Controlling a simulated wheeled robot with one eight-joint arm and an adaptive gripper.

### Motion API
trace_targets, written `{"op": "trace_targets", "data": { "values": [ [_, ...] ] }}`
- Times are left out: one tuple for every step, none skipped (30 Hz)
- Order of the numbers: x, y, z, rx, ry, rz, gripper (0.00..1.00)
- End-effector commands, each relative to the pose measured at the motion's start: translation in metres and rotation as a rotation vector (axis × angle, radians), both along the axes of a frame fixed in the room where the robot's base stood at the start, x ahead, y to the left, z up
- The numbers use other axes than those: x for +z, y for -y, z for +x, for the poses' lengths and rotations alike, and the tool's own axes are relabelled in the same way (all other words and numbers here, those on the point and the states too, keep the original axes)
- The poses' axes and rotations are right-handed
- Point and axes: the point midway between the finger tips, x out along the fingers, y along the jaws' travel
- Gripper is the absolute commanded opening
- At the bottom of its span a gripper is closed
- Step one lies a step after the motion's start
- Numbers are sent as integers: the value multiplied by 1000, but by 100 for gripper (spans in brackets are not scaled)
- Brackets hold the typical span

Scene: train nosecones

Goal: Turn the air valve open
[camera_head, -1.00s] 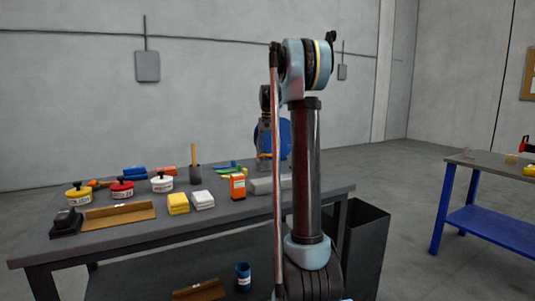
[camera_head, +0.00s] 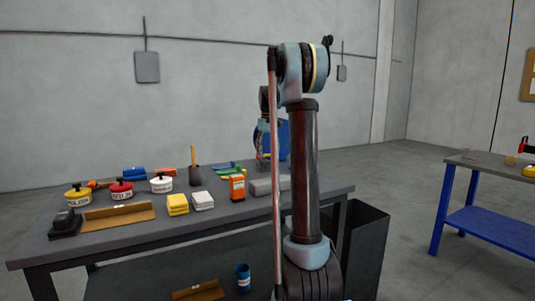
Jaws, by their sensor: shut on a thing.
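My gripper (camera_head: 263,150) hangs down over the far right part of the workbench, partly behind my own arm. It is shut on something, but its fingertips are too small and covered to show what. A blue thing (camera_head: 277,138) stands right behind it at the back of the bench, partly hidden by my arm. I cannot make out the air valve or its handle, or whether the blue thing bears it.
The grey workbench (camera_head: 110,240) holds several pots, sponges, an orange box (camera_head: 237,187), a brush (camera_head: 194,165) and a brown tray (camera_head: 118,214). A dark bin (camera_head: 363,250) stands at its right end. A blue-legged table (camera_head: 480,223) is farther right, with open floor between.

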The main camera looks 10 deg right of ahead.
Motion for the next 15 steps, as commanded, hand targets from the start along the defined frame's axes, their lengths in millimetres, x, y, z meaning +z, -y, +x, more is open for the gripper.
{"op": "trace_targets", "data": {
  "values": [
    [0, 0, 1, 13, 2, 0, 34],
    [0, 0, 1, 22, 2, 0, 34],
    [0, 0, 1, 31, 2, 0, 34],
    [0, 0, 2, 36, 2, 0, 34],
    [0, 0, 2, 40, 1, -1, 34],
    [0, 0, 2, 46, 1, -1, 34],
    [0, 0, 2, 49, 1, -1, 34],
    [0, 0, 2, 52, 1, -1, 34],
    [0, 0, 2, 54, 1, -1, 34],
    [0, 0, 2, 55, 1, -1, 34],
    [0, 0, 2, 56, 1, -1, 34],
    [0, 0, 2, 57, 1, -1, 34],
    [0, 0, 2, 57, 1, -1, 34],
    [0, 0, 2, 57, 1, -1, 34],
    [0, 0, 2, 56, 1, -1, 34]
  ]
}}
